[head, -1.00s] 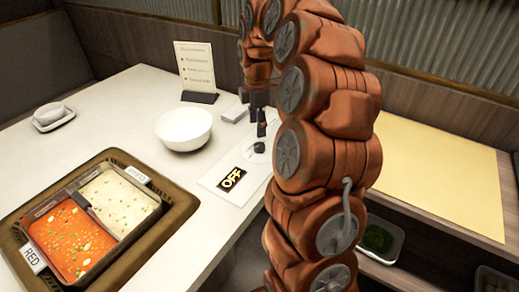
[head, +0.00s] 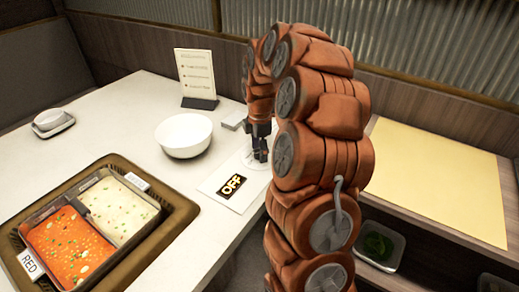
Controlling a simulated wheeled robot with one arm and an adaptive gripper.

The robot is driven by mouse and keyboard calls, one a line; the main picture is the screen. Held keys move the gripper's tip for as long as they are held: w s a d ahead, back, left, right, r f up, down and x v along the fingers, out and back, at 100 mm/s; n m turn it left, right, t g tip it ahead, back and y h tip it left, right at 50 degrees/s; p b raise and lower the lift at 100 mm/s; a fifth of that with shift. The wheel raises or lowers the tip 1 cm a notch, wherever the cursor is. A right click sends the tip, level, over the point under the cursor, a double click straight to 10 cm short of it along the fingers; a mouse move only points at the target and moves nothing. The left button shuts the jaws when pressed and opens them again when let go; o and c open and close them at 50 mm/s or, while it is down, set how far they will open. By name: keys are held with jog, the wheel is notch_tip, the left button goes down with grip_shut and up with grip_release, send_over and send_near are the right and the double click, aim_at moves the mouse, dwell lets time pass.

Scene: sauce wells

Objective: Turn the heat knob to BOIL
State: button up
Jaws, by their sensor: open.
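The heat control is a white panel (head: 217,201) on the table with a display reading OFF (head: 232,187). A dark knob, seen on its pale round dial (head: 250,163) a second ago, is now hidden by my gripper. My gripper (head: 260,154) points down over the dial, with its fingers low at the knob's place. It is open. Whether the fingers touch the knob cannot be told.
A two-part pot with red and white broth sits in a brown tray (head: 182,215) at the front left. A white bowl (head: 184,135) stands near the dial. A menu card (head: 196,75) stands behind it. A yellow board (head: 430,180) lies at right.

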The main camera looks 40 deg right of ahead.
jog(key=shift+c, duration=0.3)
jog(key=c, duration=1.1)
